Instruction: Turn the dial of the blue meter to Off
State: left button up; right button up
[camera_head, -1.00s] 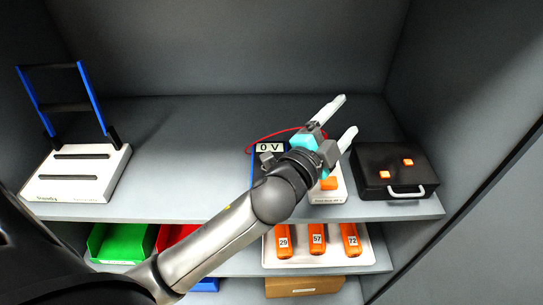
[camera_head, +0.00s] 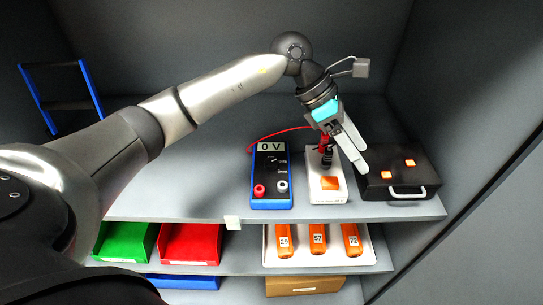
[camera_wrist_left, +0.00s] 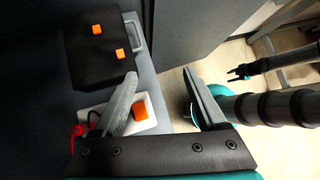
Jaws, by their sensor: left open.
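The blue meter (camera_head: 286,190) stands on the upper shelf in the head view, its display reading 0 V. A red and a pale socket show at its bottom. Its dial area (camera_head: 274,166) is small and dark, and I cannot read its setting. My left gripper (camera_head: 358,157) is open and empty, to the right of the meter and above the white box with the orange button. It is apart from the meter. In the left wrist view its fingers (camera_wrist_left: 165,100) are spread; the meter does not show. A small dark gripper, seemingly my right one (camera_wrist_left: 238,73), shows there at the right.
A white box (camera_head: 318,196) with an orange button and red and black probes stands right of the meter. A black case (camera_head: 400,172) is farther right. Below are a green bin (camera_head: 125,243), a red bin (camera_head: 190,245) and orange numbered pieces (camera_head: 317,240).

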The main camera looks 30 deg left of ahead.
pick_arm(q)
jog(key=w+a+y, duration=0.1)
jog(key=a+y, duration=0.4)
jog(key=a, duration=0.5)
jog(key=r+g+y, duration=0.1)
jog(key=r+y, duration=0.1)
jog(key=y, duration=0.1)
send_over(271, 162)
notch_tip(271, 162, down, 15)
jog(key=shift+f+b, duration=0.1)
jog(key=shift+b, duration=0.75)
grip_shut()
